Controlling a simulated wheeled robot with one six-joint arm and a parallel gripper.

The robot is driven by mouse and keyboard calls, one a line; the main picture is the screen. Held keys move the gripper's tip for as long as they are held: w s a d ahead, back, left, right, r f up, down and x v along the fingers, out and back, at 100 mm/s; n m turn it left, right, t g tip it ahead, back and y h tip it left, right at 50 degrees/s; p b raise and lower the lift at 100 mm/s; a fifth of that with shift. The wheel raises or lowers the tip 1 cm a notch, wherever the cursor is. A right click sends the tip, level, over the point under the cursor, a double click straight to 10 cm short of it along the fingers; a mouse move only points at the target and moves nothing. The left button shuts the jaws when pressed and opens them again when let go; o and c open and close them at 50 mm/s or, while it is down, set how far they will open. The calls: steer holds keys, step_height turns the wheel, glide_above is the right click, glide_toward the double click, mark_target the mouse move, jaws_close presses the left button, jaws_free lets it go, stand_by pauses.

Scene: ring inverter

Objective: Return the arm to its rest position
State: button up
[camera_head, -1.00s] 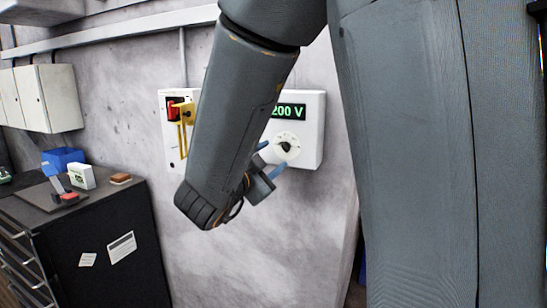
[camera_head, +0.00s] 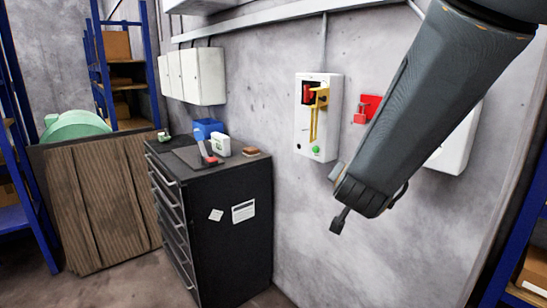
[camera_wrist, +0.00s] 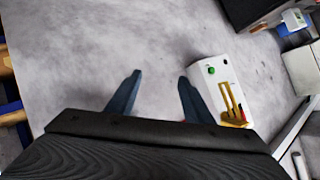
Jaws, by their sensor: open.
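My gripper (camera_wrist: 158,97) shows in the wrist view as two blue-grey fingers spread apart, with nothing between them and bare grey wall beyond. A white switch box (camera_head: 319,120) with a red switch, a yellow lever and a green button is on the wall left of my arm. It also shows in the wrist view (camera_wrist: 217,90), just right of the fingers and apart from them.
A second white box (camera_head: 458,145) is partly hidden behind my arm, with a red bracket (camera_head: 366,108) beside it. A black drawer cabinet (camera_head: 235,235) with small items on top stands to the left. Wooden crate panels (camera_head: 95,205) and blue shelving (camera_head: 150,50) are further left.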

steer(key=s+a+f+n+g+y, duration=0.3)
steer(key=s+a+f+n, duration=0.1)
steer(key=f, duration=0.2)
steer(key=s+d+f+n+g, duration=0.1)
steer(key=s+f+n+g, duration=0.2)
steer(key=s, duration=0.6)
steer(key=s+d+f+n+g, duration=0.1)
steer(key=s+f+n+g, duration=0.2)
steer(key=s, duration=0.6)
steer(key=f+g, duration=0.2)
steer(key=shift+s+g+y, duration=0.3)
steer(key=shift+s, duration=0.1)
